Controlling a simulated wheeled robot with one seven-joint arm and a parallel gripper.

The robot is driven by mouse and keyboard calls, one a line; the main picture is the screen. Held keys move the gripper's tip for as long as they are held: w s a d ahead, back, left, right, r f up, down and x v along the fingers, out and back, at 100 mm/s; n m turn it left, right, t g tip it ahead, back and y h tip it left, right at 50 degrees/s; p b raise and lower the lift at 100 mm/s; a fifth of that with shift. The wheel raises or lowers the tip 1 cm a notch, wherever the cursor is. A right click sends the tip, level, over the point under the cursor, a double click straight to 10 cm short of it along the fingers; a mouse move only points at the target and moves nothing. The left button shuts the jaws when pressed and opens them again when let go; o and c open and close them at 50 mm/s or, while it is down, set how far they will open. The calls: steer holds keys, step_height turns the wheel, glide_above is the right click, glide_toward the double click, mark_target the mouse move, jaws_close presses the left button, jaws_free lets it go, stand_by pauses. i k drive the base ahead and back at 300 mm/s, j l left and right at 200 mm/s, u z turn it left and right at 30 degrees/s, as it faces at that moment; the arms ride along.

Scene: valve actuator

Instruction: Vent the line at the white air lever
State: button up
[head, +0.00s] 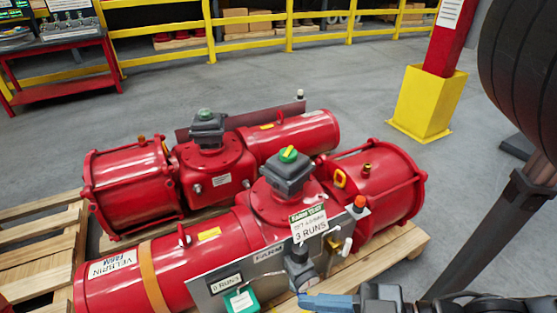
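Two red valve actuators lie on wooden pallets in the head view. The near actuator (215,248) carries a grey metal panel (270,268) along its front side. A small white lever (347,245) shows at the panel's right end, below an orange knob (360,202). I take it for the white air lever; its exact position is too small to tell. My gripper (328,302) seems to be the blue-tipped part at the bottom edge, below and left of the lever and apart from it. The picture's edge cuts it off, so its opening is hidden.
A dark grey fitting (298,264) on the panel stands close above the blue part. Hanging tags (309,222) cover part of the panel. The far actuator (130,190) lies behind. A yellow-based post (428,103) stands at right. Grey floor behind is clear.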

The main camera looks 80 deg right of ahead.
mark_target(345, 253)
steer(key=z, duration=1.55)
